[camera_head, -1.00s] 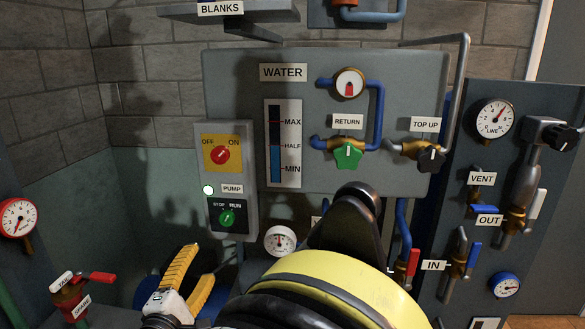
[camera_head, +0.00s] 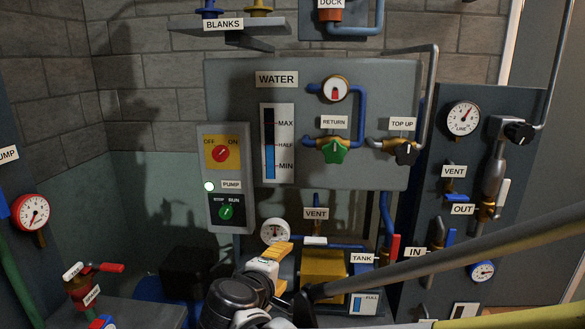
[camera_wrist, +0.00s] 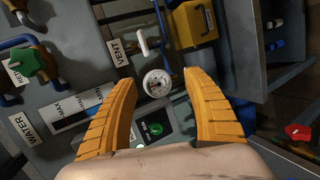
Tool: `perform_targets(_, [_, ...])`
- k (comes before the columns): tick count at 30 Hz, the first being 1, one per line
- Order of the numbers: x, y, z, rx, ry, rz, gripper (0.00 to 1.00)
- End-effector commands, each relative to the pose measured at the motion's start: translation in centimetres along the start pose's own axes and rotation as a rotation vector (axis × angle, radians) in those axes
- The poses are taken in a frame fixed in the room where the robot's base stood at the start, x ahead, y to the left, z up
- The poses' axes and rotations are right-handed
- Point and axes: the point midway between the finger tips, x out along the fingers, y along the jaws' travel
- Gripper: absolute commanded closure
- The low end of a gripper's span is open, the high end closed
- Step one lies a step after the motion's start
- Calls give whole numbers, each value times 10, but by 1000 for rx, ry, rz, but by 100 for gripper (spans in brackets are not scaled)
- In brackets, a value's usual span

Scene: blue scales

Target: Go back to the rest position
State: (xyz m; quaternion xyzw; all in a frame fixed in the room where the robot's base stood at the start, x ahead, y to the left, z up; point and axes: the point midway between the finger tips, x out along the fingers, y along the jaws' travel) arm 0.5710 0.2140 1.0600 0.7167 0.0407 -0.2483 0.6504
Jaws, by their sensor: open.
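My gripper (camera_head: 268,258) shows low in the middle of the head view, its yellow-orange fingers seen partly edge-on in front of the pump area. In the wrist view my gripper (camera_wrist: 158,90) is open, with two wide-apart orange fingers and nothing between them. Beyond the fingertips lie a round white gauge (camera_wrist: 157,83) and a white vent handle (camera_wrist: 141,40). No contact shows between the fingers and these parts. The rest position itself is not marked in any view.
The water panel (camera_head: 230,85) with its green return valve (camera_head: 333,151) stands behind. The pump switch box (camera_head: 225,185) is at left, a yellow tank (camera_head: 325,270) below. The line panel (camera_head: 515,110) is at right, a red-handled valve (camera_head: 105,267) at lower left.

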Motion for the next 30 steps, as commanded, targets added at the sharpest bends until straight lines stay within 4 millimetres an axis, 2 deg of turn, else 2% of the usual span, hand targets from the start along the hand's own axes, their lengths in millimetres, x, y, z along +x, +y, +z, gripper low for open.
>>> perform_targets(1, [2, 4, 34, 68, -30, -52, 41])
perform_targets(6, [-10, -6, 139, 385, -118, -256, 41])
perform_targets(9, [-31, -22, 189, 594, -162, -359, 41])
perform_targets(12, [-56, -40, 226, 807, -198, -441, 41])
perform_targets(16, [-84, -62, 254, 1054, -225, -514, 41])
perform_targets(21, [-105, -78, 267, 1254, -236, -560, 41])
perform_targets(30, [-110, -81, 268, 1302, -237, -570, 41])
